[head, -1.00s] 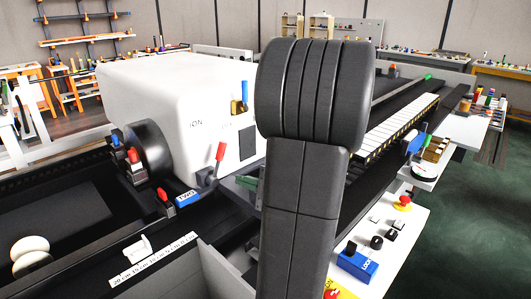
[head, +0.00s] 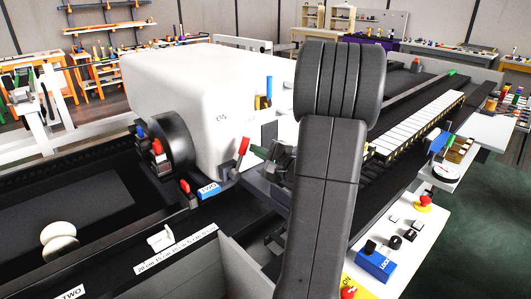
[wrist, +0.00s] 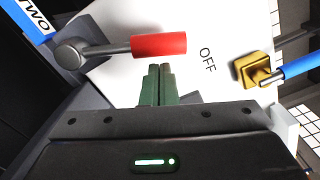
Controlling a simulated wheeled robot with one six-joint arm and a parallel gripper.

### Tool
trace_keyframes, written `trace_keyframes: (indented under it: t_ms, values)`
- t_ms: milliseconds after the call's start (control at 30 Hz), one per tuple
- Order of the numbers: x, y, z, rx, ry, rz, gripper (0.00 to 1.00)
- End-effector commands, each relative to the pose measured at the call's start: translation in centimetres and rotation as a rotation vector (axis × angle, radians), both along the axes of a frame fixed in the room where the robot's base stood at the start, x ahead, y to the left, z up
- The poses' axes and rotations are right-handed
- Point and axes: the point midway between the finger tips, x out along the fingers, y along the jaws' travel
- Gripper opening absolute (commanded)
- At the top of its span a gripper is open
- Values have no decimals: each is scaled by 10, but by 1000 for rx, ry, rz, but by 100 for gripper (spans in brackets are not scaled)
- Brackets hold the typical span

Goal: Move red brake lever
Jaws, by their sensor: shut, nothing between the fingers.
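The red brake lever (head: 243,146) has a red grip on a grey shaft and stands tilted at the lower front of the white machine housing. In the wrist view, the red grip (wrist: 158,45) lies across the picture, with its grey pivot at the left. In the head view, my gripper (head: 262,152) is just right of the lever, partly hidden by my arm.
A blue-handled lever on a brass block (wrist: 255,70) sits to the right, past the printed OFF. A blue label (head: 208,190) and a red-tipped lever (head: 185,187) lie left of the brake lever. A control panel (head: 395,255) stands at the lower right.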

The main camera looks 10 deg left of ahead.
Motion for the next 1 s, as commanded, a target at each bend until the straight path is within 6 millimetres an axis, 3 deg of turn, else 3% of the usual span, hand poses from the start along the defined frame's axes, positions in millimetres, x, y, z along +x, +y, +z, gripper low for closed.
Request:
trace_keyframes:
  t_ms: [1000]
  values:
    - [-5,6,4,-57,-75,0,0]
